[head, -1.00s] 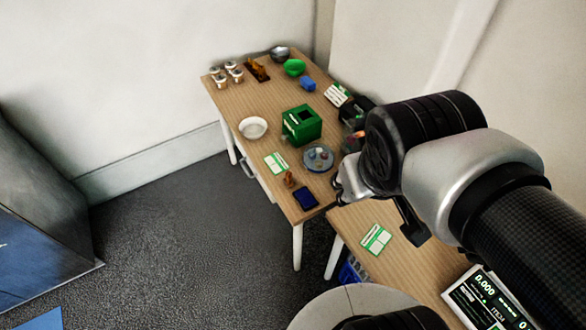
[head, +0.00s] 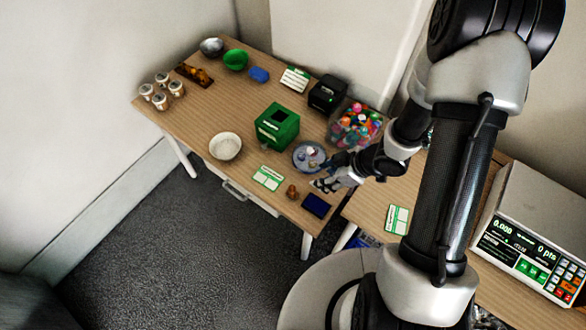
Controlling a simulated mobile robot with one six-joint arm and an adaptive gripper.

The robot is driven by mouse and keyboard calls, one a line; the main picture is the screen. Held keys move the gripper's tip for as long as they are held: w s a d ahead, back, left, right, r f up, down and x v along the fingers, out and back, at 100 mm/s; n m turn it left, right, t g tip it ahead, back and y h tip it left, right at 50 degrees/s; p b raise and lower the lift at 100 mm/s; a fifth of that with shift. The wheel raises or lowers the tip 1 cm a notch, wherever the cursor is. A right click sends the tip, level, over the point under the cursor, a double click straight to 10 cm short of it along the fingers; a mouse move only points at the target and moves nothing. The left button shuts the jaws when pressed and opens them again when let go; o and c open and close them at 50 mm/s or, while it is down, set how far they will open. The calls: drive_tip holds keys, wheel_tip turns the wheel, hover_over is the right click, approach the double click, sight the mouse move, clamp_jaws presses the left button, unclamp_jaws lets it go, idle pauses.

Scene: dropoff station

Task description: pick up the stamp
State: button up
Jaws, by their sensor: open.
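The stamp (head: 292,192) is a small brown wooden piece standing near the front edge of the table (head: 215,104). A dark blue ink pad (head: 316,206) lies just to its right. My gripper (head: 322,184) is open and empty, to the right of the stamp and above the ink pad's far side. It is apart from the stamp. The fingers are small in this view and partly merge with the table behind them.
A green-white card (head: 268,178), a grey plate with small items (head: 296,157) and a green box (head: 277,137) are near the stamp. A white bowl (head: 225,147) stands left. A clear bin of colourful balls (head: 356,139) and a scale (head: 532,250) are right.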

drive_tip(key=b, duration=0.5)
approach(293, 188)
drive_tip(key=x, duration=0.5)
drive_tip(key=shift+w+d+f, duration=0.15)
drive_tip(key=shift+d+f, duration=0.15)
drive_tip(key=shift+f, duration=0.1)
drive_tip(key=b+x, duration=0.1)
drive_tip(key=x, duration=0.1)
drive_tip(key=b+x, duration=0.1)
drive_tip(key=x, duration=0.2)
drive_tip(key=shift+a+f+b, duration=0.1)
drive_tip(key=shift+a+b, duration=0.2)
drive_tip(key=shift+a, duration=0.15)
drive_tip(key=shift+c, duration=0.4)
clamp_jaws()
